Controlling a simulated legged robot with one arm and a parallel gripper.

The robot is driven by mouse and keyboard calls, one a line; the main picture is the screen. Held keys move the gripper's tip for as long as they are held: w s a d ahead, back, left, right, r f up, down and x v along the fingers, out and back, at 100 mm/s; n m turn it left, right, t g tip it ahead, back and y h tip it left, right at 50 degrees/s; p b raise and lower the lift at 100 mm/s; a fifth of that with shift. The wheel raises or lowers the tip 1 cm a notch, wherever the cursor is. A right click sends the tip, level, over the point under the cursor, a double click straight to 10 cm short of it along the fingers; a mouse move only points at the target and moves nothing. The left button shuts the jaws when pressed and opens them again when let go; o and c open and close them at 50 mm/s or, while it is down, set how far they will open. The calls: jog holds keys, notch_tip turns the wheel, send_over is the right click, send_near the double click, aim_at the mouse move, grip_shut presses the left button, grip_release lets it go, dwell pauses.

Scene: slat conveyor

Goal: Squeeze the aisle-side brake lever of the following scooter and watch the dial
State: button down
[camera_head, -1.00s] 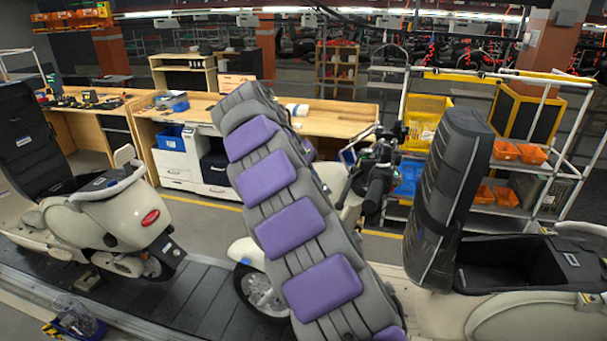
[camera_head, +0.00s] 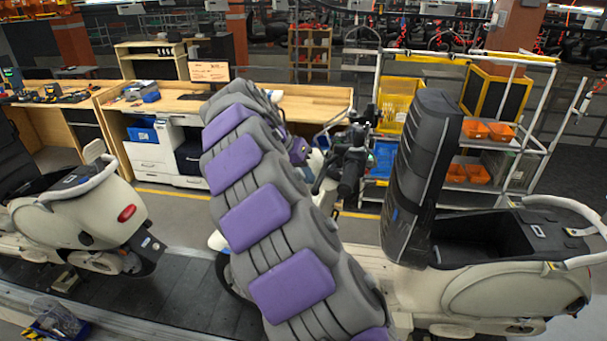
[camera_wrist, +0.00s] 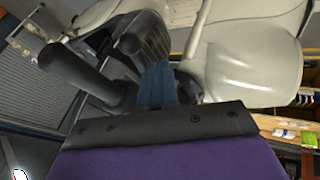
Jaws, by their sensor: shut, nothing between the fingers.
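The near scooter (camera_head: 500,292) is cream, with its black seat (camera_head: 425,165) tipped upright. Its black handlebar grip (camera_head: 350,172) shows just right of my padded arm, and in the wrist view the grip (camera_wrist: 78,72) is at the left. A black housing (camera_wrist: 145,38) sits beside it. My gripper (camera_wrist: 160,72) shows as dark blue fingers, shut and empty, pointing at the gap between the housing and a cream body panel (camera_wrist: 245,60). I cannot tell whether they touch either. I cannot make out the brake lever or a readable dial.
Another cream scooter (camera_head: 75,215) stands at the left on the dark slat conveyor (camera_head: 185,300). Wooden workbenches (camera_head: 300,98) and a wheeled rack (camera_head: 540,120) with orange bins (camera_head: 475,130) stand behind. A clear container (camera_head: 58,318) is at the lower left.

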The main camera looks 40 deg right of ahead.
aim_at(321, 180)
jog(key=shift+s+d+r+n+t+b, duration=0.1)
jog(key=shift+s+d+n+t+b, duration=0.1)
jog(key=shift+s+n+t+b, duration=0.45)
jog(key=shift+s+d+n+t+b, duration=0.1)
jog(key=shift+s+d+n+b, duration=0.25)
jog(key=shift+s, duration=0.55)
jog(key=shift+s+d, duration=0.15)
jog(key=shift+s, duration=0.45)
dwell(0.4)
